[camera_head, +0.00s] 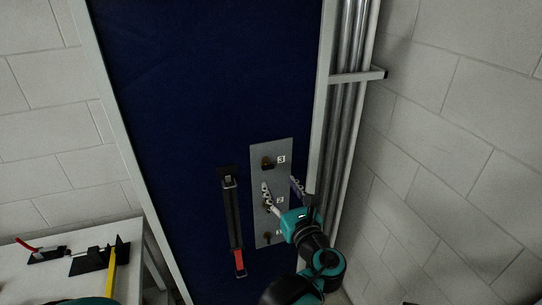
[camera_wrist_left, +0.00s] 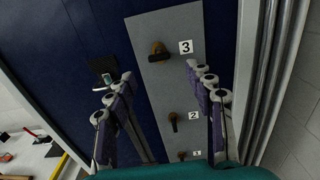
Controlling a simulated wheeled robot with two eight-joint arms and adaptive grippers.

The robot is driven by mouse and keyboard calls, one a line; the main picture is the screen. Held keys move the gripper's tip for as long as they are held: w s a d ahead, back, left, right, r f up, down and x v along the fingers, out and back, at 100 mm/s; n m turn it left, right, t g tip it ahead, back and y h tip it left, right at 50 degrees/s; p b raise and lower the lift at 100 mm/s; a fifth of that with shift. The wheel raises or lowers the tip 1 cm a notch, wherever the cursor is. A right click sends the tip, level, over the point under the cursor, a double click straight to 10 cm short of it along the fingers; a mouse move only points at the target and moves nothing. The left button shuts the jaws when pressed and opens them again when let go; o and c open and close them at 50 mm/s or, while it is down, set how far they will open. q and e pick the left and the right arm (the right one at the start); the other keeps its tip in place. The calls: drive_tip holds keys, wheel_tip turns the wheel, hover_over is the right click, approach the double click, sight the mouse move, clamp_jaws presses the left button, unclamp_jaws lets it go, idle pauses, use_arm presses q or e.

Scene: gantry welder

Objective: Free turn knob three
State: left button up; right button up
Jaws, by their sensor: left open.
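Knob three (camera_head: 268,163) is a small brown-orange knob with a dark lever part, at the top of a grey plate (camera_head: 270,146) on a dark blue panel. In the left wrist view, knob three (camera_wrist_left: 158,51) sits beside its "3" label, above and between the fingertips. My left gripper (camera_head: 282,186) is open and empty, in front of the plate just below knob three; its spread fingers also show in the left wrist view (camera_wrist_left: 158,73). No contact with the knob shows. My right gripper is not in view.
Knob two (camera_wrist_left: 174,121) and knob one (camera_wrist_left: 183,156) sit lower on the plate. A black bar with a red end (camera_head: 234,222) hangs left of it. Vertical pipes (camera_head: 345,130) run to the right. A white table (camera_head: 30,285) with tools stands lower left.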

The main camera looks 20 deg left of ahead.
sight(269, 168)
use_arm(q)
drive_tip(key=x, duration=0.7)
drive_tip(key=shift+w+a, duration=0.1)
drive_tip(key=shift+a, duration=0.15)
drive_tip(key=c, duration=1.1)
